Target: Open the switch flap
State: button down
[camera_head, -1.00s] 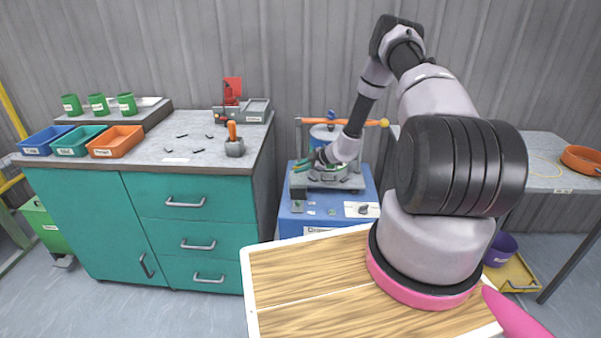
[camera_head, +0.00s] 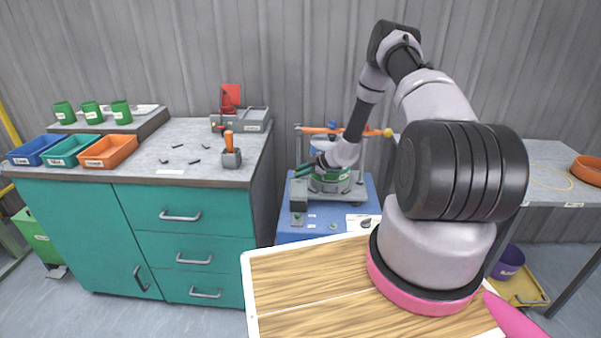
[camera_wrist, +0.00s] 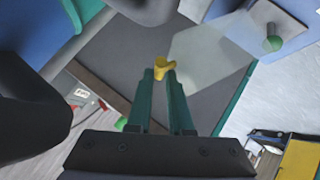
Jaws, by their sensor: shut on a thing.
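My gripper (camera_wrist: 160,72) is shut on a small yellow tab (camera_wrist: 161,66), which shows between the green fingertips in the wrist view. A clear, pale sheet, seemingly the switch flap (camera_wrist: 205,58), spreads right of the tab; its joint with the tab is not clear. A grey plate with a green round button (camera_wrist: 272,43) lies at the upper right, beyond the sheet's edge. In the head view my gripper (camera_head: 302,170) is at the left side of the blue machine (camera_head: 290,228), just above a dark box (camera_head: 299,192). The tab and flap are too small to make out there.
A green-banded drum (camera_head: 330,182) stands on the machine beside my wrist, under an orange bar (camera_head: 325,130). A teal cabinet (camera_head: 190,230) with bins is at left. A grey table (camera_head: 555,205) is at right, with a purple bucket (camera_head: 508,260) below.

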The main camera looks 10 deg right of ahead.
jog(key=shift+s+d+f, duration=0.15)
jog(key=shift+d+f, duration=0.1)
jog(key=shift+d, duration=0.15)
jog(key=c, duration=1.1)
grip_release()
jog(key=v, duration=1)
jog(key=shift+s+a+r, duration=0.1)
jog(key=shift+r, duration=0.35)
